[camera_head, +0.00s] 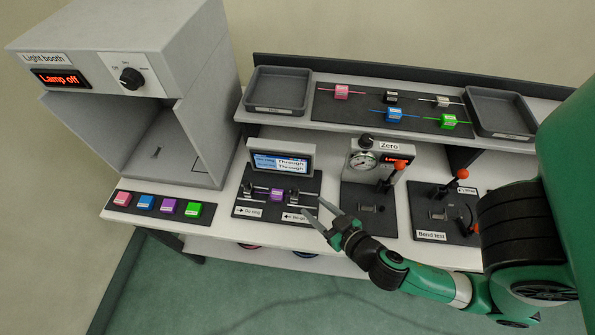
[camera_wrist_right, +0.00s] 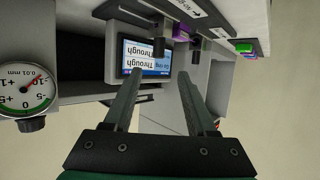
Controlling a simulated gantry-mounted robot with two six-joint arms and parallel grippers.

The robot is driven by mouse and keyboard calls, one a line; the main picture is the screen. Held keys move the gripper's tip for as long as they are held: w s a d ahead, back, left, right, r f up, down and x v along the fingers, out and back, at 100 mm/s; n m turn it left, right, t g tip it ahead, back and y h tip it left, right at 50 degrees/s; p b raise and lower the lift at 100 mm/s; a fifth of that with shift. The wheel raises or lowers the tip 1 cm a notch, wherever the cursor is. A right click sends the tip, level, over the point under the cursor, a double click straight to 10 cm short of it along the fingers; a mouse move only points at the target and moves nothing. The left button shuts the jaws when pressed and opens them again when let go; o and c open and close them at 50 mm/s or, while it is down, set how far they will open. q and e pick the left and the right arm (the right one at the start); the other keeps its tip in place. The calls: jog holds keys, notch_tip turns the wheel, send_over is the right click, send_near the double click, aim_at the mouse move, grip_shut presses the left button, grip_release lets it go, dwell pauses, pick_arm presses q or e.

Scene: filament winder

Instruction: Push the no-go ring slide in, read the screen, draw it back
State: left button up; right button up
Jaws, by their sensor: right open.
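The ring gauge base (camera_head: 262,216) has a Go ring label on the left and a No-go label (camera_head: 296,217) on the right. A dark slide (camera_head: 294,197) stands on the No-go side, and another (camera_head: 247,190) on the Go side. A purple block (camera_head: 277,194) sits between them. The screen (camera_head: 281,162) behind reads Through on two lines; it shows upside down in the wrist view (camera_wrist_right: 145,57). My right gripper (camera_head: 314,209) is open and empty, just right of the No-go slide, apparently apart from it. Its fingers also show in the wrist view (camera_wrist_right: 158,90). My left gripper is out of view.
A dial gauge stand (camera_head: 364,160) with a red-knobbed lever is right of the base, then a bend test plate (camera_head: 430,236). The light booth (camera_head: 150,60) and a strip of coloured blocks (camera_head: 158,205) are left. A shelf with two grey trays (camera_head: 277,92) runs behind.

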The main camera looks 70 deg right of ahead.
dwell(0.7)
jog(key=f+m+t+h+b, duration=0.1)
jog(key=m, duration=1.1)
jog(key=f+m+t+b, duration=0.1)
jog(key=f+m+b, duration=0.1)
jog(key=m, duration=1)
jog(key=w+d+f+m+t+h+b, duration=0.1)
jog(key=f+m+b, duration=0.1)
jog(key=m, duration=0.9)
jog(key=shift+w+d+m+t+h, duration=0.1)
jog(key=shift+m+t+h, duration=0.2)
jog(key=shift+m, duration=0.1)
jog(key=shift+f+b, duration=0.25)
jog(key=shift+b, duration=0.25)
jog(key=shift+w+d+r, duration=0.1)
jog(key=shift+r, duration=0.15)
send_over(289, 191)
jog(key=shift+a+p, duration=0.25)
jog(key=shift+p, duration=0.2)
